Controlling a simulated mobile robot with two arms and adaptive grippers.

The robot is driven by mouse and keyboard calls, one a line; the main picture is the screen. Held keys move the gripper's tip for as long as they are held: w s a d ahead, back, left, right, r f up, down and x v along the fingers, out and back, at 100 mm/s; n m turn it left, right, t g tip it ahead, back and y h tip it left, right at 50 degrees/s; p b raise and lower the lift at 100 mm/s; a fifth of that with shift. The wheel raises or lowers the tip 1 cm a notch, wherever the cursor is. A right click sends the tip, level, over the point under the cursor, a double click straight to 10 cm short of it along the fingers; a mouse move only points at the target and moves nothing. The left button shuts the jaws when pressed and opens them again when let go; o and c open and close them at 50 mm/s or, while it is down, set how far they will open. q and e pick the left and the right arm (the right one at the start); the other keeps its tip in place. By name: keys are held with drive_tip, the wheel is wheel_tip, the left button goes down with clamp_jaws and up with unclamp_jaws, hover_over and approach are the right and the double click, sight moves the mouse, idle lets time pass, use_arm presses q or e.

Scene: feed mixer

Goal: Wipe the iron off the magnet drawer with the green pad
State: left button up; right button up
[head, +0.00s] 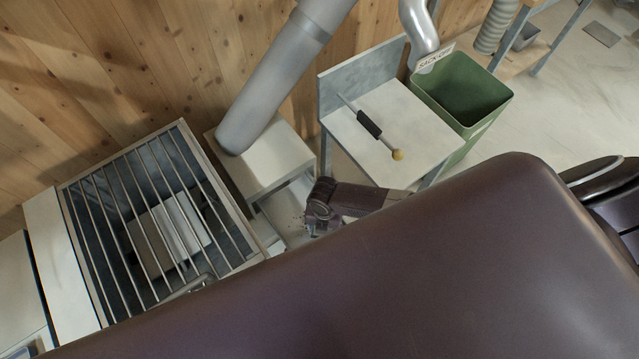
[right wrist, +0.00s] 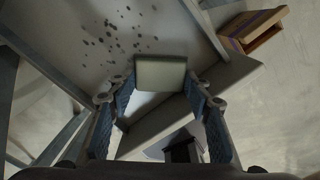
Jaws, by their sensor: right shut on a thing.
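The magnet drawer (right wrist: 75,52) shows in the right wrist view as a pale flat surface with many dark iron specks (right wrist: 122,35) at the upper left. The pad (right wrist: 160,72), a dull grey-green block, sits between the fingertips of my right gripper (right wrist: 160,84), which is shut on it. The pad is near the specks; I cannot tell whether it touches the surface. In the head view my right gripper (head: 318,215) is low beside the pale stand, with a few dark specks to its left; the pad is not clear there. My left gripper is not in view.
A barred hopper (head: 222,178) is at the left. A grey pipe (head: 270,80) comes down onto a pale stand (head: 265,165). A green bin (head: 430,95) stands beyond. An open box (right wrist: 238,42) is at upper right.

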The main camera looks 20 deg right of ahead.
sight(304, 207)
drive_tip(key=shift+d+f+b, duration=0.4)
drive_tip(key=shift+d, duration=0.15)
drive_tip(key=shift+w+a+b, duration=0.2)
drive_tip(key=shift+w+b, duration=0.15)
drive_tip(key=shift+w, duration=0.25)
drive_tip(key=shift+w+a+b, duration=0.15)
drive_tip(key=shift+w+b, duration=0.2)
drive_tip(key=shift+w, duration=0.25)
drive_tip(key=shift+w+a+r, duration=0.15)
drive_tip(key=shift+w, duration=0.25)
drive_tip(key=shift+w+a+b, duration=0.2)
drive_tip(key=shift+w+b, duration=0.45)
drive_tip(key=shift+w, duration=0.15)
drive_tip(key=shift+w+a+b, duration=0.2)
drive_tip(key=shift+w+b, duration=0.45)
drive_tip(key=shift+w, duration=0.15)
drive_tip(key=shift+w+a, duration=0.1)
drive_tip(key=shift+w, duration=0.35)
drive_tip(key=w+b, duration=0.2)
drive_tip(key=shift+w+a+b, duration=0.25)
drive_tip(key=shift+w+b, duration=0.05)
drive_tip(key=shift+w, duration=0.05)
drive_tip(key=shift+w+a, duration=0.1)
drive_tip(key=shift+w, duration=0.35)
drive_tip(key=shift+r, duration=0.1)
